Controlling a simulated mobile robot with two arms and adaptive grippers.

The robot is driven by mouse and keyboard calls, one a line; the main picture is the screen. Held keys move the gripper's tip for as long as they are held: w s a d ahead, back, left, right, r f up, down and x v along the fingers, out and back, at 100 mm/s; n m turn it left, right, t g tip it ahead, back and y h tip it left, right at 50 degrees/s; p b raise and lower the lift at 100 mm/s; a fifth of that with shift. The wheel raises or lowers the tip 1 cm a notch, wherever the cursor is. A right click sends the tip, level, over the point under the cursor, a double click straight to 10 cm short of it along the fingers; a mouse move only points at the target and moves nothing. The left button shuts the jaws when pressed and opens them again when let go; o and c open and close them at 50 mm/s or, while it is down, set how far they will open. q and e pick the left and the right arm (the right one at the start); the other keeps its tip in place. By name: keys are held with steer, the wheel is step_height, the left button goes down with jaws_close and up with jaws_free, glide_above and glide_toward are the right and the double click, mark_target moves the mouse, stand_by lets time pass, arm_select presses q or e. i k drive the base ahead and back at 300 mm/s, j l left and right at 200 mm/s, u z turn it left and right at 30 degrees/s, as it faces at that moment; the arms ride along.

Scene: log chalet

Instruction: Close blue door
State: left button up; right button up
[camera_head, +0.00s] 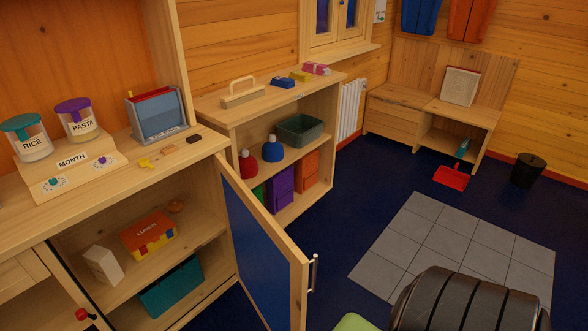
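The blue door (262,252) is a wooden frame with a blue panel, hinged on the right side of the left cabinet's opening. It stands wide open, swung out into the room. A metal bar handle (312,274) is on its free edge, at the right. The cabinet's inside shows two shelf levels, with a lunch box (148,235), a white carton (103,265) and a teal bin (171,286). Neither of my grippers shows in the head view. The bottom of the door is cut off by the picture's lower edge.
A dark ribbed rounded shape (465,300) fills the bottom right; I cannot tell what it is. A green edge (354,322) shows beside it. A second shelf unit (262,119) stands behind the door. Blue floor and grey tiles (450,250) are clear to the right.

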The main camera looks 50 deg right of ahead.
mark_target(273, 271)
steer(key=k+l, duration=0.1)
steer(key=l, duration=1.15)
steer(key=k+l, duration=0.15)
steer(key=l, duration=1)
steer(key=k+j, duration=0.1)
steer(key=k, duration=0.5)
